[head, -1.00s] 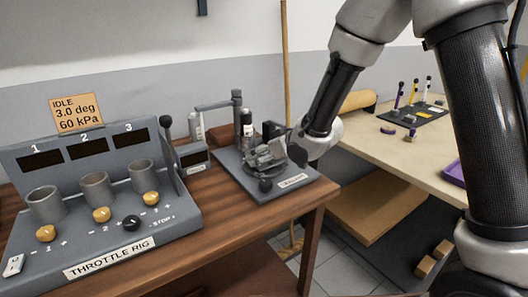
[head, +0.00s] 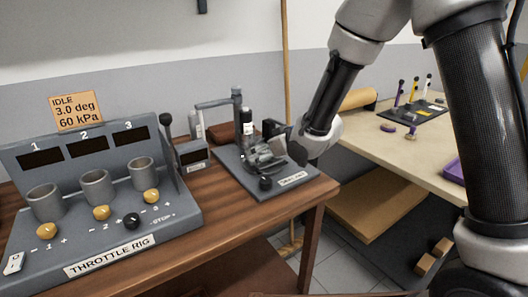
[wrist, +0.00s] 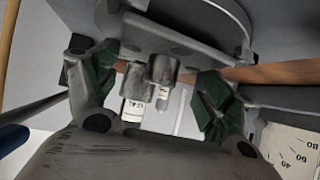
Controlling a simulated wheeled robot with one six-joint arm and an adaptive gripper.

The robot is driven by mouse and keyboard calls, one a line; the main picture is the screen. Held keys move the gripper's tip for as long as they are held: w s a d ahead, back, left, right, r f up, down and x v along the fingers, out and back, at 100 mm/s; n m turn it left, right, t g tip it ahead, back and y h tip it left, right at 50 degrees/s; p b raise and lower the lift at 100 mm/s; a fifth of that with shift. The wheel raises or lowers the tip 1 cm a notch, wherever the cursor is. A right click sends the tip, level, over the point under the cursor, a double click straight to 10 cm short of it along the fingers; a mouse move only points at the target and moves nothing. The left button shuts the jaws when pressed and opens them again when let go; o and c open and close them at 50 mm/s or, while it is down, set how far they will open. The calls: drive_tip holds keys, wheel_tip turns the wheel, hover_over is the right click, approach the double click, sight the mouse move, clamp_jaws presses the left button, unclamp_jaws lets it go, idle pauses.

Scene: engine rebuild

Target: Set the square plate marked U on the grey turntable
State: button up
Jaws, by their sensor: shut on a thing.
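My gripper (head: 266,153) is over the grey balancer-like stand (head: 240,172) at the bench's right end. In the wrist view its green-padded fingers (wrist: 155,92) are shut on a grey plate (wrist: 178,42) with two short round posts showing between them. No U mark is readable. A round grey disc (wrist: 215,14), which looks like the turntable, lies right behind the plate in the wrist view. I cannot tell whether the plate touches it. In the head view my gripper and wrist hide most of the plate and disc.
The throttle rig (head: 100,205) with knobs and cups fills the bench's left. A dark upright post (head: 240,110) with a side arm rises behind the gripper. A small display box (head: 192,155) stands left of the stand. A pale table (head: 415,160) is at the right.

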drive_tip(key=shift+f, duration=0.2)
idle(0.3)
drive_tip(key=o, duration=1)
drive_tip(key=shift+o, duration=0.2)
drive_tip(key=shift+r, duration=0.1)
drive_tip(key=shift+r, duration=3.65)
